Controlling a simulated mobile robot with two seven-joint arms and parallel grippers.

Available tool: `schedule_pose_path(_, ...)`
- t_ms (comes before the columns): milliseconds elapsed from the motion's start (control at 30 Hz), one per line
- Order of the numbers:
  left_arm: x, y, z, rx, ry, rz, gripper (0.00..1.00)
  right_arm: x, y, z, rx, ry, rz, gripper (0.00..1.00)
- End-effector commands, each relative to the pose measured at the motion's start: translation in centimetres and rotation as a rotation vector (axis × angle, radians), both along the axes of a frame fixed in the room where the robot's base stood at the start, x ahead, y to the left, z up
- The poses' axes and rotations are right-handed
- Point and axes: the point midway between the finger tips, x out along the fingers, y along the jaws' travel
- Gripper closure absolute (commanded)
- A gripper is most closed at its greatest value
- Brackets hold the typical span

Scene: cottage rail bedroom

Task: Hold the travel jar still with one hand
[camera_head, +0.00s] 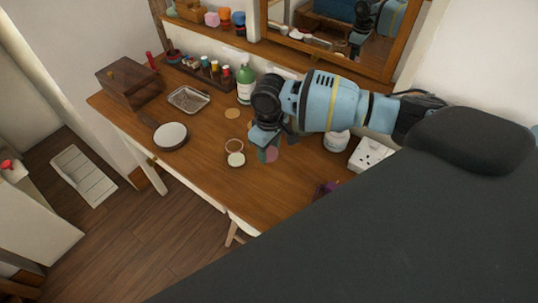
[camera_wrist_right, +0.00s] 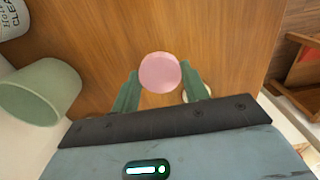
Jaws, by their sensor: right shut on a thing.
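A small jar with a round pink top (camera_wrist_right: 160,72), which I take to be the travel jar, is between the fingers of my right gripper (camera_wrist_right: 158,76) in the wrist view. The green fingers are shut on it from both sides. In the head view the right gripper (camera_head: 267,143) is low over the wooden table, and the jar's pink face (camera_head: 271,155) shows beside the fingers. Whether the jar rests on the table is hard to tell. My left gripper is not in view.
On the table (camera_head: 205,140), a pale round pot (camera_head: 236,159) and a ring lie left of the gripper. A green bottle (camera_head: 245,85) stands behind. A hand mirror (camera_head: 171,135) lies further left.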

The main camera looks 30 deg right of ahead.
Motion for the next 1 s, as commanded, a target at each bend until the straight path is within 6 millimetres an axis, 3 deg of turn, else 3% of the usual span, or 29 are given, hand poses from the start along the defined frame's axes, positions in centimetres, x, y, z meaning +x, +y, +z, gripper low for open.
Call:
schedule_pose_path(233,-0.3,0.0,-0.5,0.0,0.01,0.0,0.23,0.1,-0.1,-3.3,-0.001,0.002,-0.001,0.83)
schedule_pose_path(667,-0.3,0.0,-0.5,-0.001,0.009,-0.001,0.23,0.1,-0.1,-3.9,0.0,0.001,-0.001,0.83)
schedule_pose_path(700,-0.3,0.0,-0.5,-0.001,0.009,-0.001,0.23,0.1,-0.1,-3.9,0.0,0.0,-0.001,0.51)
schedule_pose_path(833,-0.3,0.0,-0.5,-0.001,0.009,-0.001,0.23,0.1,-0.1,-3.9,0.0,0.0,-0.001,0.34)
schedule_pose_path(1000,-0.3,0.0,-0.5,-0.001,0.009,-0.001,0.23,0.1,-0.1,-3.8,-0.001,0.0,-0.001,0.34)
